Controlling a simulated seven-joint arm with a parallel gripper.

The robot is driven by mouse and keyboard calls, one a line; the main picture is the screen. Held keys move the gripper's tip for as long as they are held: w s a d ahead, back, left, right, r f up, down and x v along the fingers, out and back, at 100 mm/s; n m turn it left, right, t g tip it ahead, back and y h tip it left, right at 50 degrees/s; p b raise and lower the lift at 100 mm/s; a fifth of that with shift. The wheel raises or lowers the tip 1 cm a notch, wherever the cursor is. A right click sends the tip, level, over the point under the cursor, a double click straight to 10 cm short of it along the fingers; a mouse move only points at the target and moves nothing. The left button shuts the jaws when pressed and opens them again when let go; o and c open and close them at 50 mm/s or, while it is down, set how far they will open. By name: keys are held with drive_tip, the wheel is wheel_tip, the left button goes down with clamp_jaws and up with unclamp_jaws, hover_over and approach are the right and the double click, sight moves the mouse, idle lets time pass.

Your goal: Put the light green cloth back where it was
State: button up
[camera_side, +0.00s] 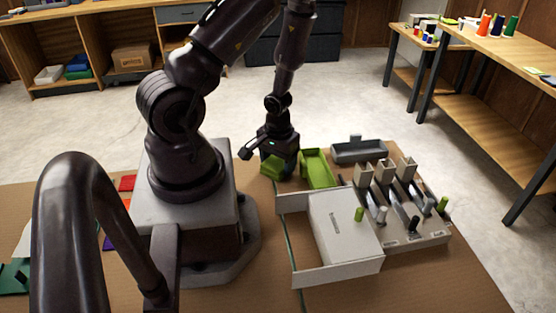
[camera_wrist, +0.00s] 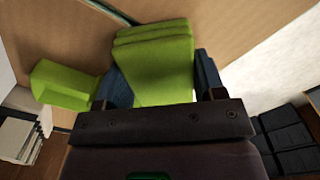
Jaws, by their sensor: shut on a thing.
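My gripper (camera_side: 278,160) is shut on the light green cloth (camera_side: 271,167), low over the brown work surface behind the white box. In the wrist view the cloth (camera_wrist: 153,60) is a thick folded stack, with a dark finger on each side of it. I cannot tell whether the cloth touches the surface. A light green tray (camera_side: 318,169) lies just to the right of my gripper in the side view. It shows as a green shape (camera_wrist: 62,84) to the left of the cloth in the wrist view.
A white box (camera_side: 342,230) with low walls stands in front of my gripper. Right of it is a grey rack (camera_side: 418,236) with upright holders and grey and green handles. A dark grey tray (camera_side: 358,151) lies behind the rack. Spools (camera_side: 497,24) stand on a far bench.

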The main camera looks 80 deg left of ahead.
sight(279, 161)
drive_tip(key=o, duration=0.6)
drive_tip(key=shift+r, duration=0.1)
wheel_tip(279, 161, up, 12)
drive_tip(key=w+d+r+m+t+y, duration=0.3)
drive_tip(key=w+r+t, duration=0.4)
drive_tip(key=w+r, duration=0.55)
drive_tip(key=s+d+r+m+h, duration=0.1)
drive_tip(key=s+d+r+m, duration=0.1)
drive_tip(key=s+d+r, duration=0.1)
drive_tip(key=s+d+r+m+g+h, duration=0.1)
drive_tip(key=s+d+r+m, duration=0.1)
drive_tip(key=d, duration=0.5)
drive_tip(key=s+d+r+m+h, duration=0.1)
drive_tip(key=s+d+r+m, duration=0.1)
drive_tip(key=s+d+r, duration=0.2)
drive_tip(key=shift+s+d+r, duration=0.2)
drive_tip(key=shift+s+r, duration=0.1)
drive_tip(key=shift+s, duration=0.35)
drive_tip(key=shift+s+d+r, duration=0.2)
drive_tip(key=shift+s+r, duration=0.05)
drive_tip(key=shift+s, duration=0.4)
